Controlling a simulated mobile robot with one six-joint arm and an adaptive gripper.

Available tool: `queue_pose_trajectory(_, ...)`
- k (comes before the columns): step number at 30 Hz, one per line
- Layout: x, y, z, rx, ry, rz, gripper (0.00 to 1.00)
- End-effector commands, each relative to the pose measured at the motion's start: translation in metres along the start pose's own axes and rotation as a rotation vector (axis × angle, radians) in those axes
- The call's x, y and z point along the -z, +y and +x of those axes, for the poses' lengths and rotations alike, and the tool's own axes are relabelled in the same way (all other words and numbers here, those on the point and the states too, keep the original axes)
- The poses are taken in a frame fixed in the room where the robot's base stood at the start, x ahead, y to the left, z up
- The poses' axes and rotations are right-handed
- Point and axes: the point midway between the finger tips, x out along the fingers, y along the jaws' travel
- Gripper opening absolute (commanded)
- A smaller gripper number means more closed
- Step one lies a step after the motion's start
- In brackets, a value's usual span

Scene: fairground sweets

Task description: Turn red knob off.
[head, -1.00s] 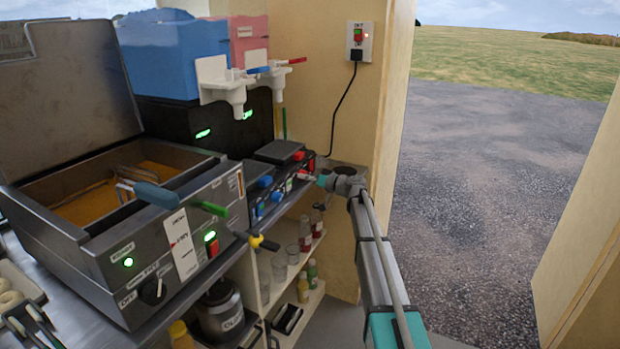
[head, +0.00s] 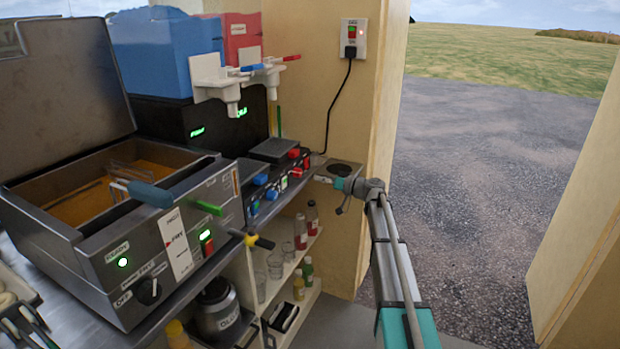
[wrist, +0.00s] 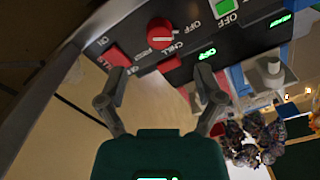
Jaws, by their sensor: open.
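In the wrist view a round red knob (wrist: 160,31) sits on a dark panel (wrist: 222,42), with an OFF label to its right. The panel's lettering appears turned in this view. My gripper (wrist: 162,76) is open and empty, its two dark fingers spread below the knob and apart from it. In the head view, red controls (head: 294,153) show small on the dark units at the counter's far end. My gripper (head: 342,196) is to the right of them; its fingers are hard to make out there. The knob's exact setting is too small to read.
Red switches (wrist: 118,55) flank the knob in the wrist view. A fryer (head: 150,225) with a raised lid fills the left. Blue and red dispensers (head: 167,50) stand behind. A wall socket (head: 353,42) has a hanging cord. Bottles (head: 312,216) stand on shelves below. Open ground lies right.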

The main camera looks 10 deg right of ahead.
Motion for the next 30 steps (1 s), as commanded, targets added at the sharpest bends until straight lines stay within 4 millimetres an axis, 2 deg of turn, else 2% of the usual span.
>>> queue_pose_trajectory(3, -0.001, -0.001, -0.019, -0.001, 0.000, 0.000, 0.85)
queue_pose_trajectory(10, 0.000, 0.000, -0.038, 0.000, 0.000, 0.000, 0.85)
queue_pose_trajectory(24, 0.000, -0.001, -0.040, 0.001, -0.001, 0.000, 0.85)
queue_pose_trajectory(30, -0.018, -0.013, -0.037, -0.006, -0.054, 0.018, 0.85)
